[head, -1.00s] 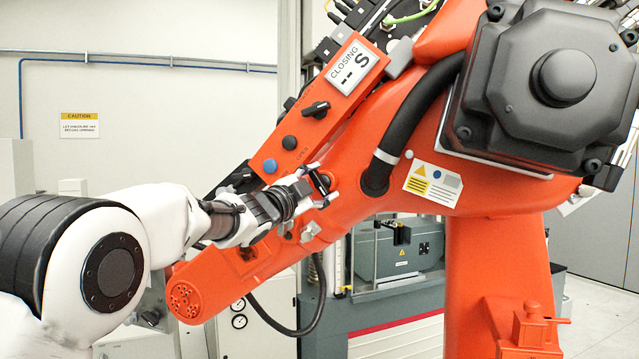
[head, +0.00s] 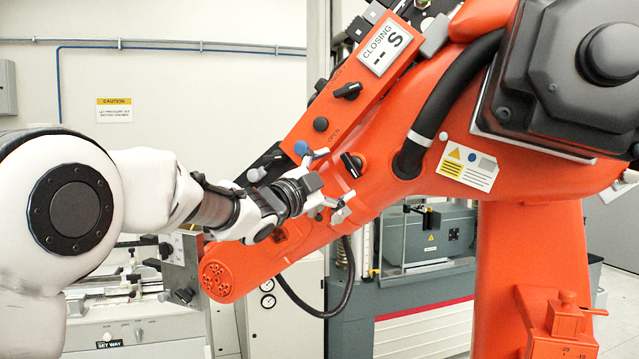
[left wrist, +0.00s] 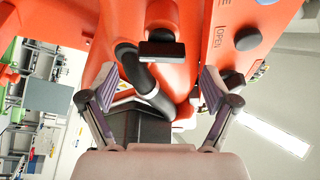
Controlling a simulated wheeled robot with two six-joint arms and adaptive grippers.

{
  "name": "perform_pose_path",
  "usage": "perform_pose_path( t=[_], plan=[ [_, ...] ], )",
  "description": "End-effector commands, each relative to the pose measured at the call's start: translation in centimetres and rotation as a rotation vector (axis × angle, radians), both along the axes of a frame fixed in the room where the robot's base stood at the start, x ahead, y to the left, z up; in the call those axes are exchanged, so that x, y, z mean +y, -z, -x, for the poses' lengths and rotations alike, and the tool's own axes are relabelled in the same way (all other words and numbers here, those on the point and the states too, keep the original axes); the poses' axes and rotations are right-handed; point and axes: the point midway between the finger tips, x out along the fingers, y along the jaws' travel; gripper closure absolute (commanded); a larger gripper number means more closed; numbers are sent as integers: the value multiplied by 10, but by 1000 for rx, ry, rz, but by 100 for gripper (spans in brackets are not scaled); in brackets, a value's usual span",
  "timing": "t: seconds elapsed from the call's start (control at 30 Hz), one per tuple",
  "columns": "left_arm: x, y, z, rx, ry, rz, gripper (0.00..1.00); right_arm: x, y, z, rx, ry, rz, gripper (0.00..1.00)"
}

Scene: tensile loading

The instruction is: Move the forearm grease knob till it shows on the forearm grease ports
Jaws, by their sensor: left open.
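The black forearm knob (head: 352,165) sits on the orange arm's forearm; I take it for the grease knob. Its dark bar also shows in the left wrist view (left wrist: 162,48), lying crosswise. My left gripper (head: 329,184) is open and empty just short of the knob, with its fingers spread to either side. In the left wrist view the fingertips (left wrist: 159,84) stand wide apart, with the knob ahead between them. They appear clear of it. I cannot make out a label for the grease ports. My right gripper is not in view.
A sloping orange panel (head: 330,105) beside the forearm carries a display (head: 386,46) reading "CLOSING -- S", another black knob (head: 347,90), a dark button (head: 320,124) and a blue button (head: 301,147). A thick black hose (head: 455,95) runs along the arm above the knob.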

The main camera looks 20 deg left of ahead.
Motion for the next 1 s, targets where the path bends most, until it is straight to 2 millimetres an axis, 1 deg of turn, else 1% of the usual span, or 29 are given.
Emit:
perform_pose_path(
  t=[0.03, 0.1, 0.23, 0.37, 0.57, 0.63, 0.67, 0.73, 0.77, 0.87, 0.9, 0.97, 1.0],
  plan=[
    [7, 2, 12, 3, -2, 5, 12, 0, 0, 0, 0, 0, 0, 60],
    [13, 6, 27, 3, -1, 3, 12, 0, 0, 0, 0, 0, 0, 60],
    [22, 11, 45, 2, -1, 2, 12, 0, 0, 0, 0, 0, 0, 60],
    [25, 13, 52, 1, -1, 1, 12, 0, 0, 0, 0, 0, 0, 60],
    [25, 13, 52, 1, 0, -1, 12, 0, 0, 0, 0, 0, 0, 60],
    [25, 17, 50, 6, -1, 0, 12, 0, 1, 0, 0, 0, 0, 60],
    [25, 23, 49, 12, 0, 0, 12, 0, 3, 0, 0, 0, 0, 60],
    [24, 48, 41, 43, 0, -1, 12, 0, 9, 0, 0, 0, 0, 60],
    [24, 65, 36, 63, 0, -1, 12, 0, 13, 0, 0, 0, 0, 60],
    [22, 141, 18, 156, 2, -4, 12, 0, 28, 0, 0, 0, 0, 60],
    [21, 177, 12, 204, 3, -6, 12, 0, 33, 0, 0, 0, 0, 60],
    [20, 233, 8, 281, 4, -4, 12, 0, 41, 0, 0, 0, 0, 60],
    [19, 270, 8, 335, 2, -1, 12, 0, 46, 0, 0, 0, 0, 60]
  ],
)
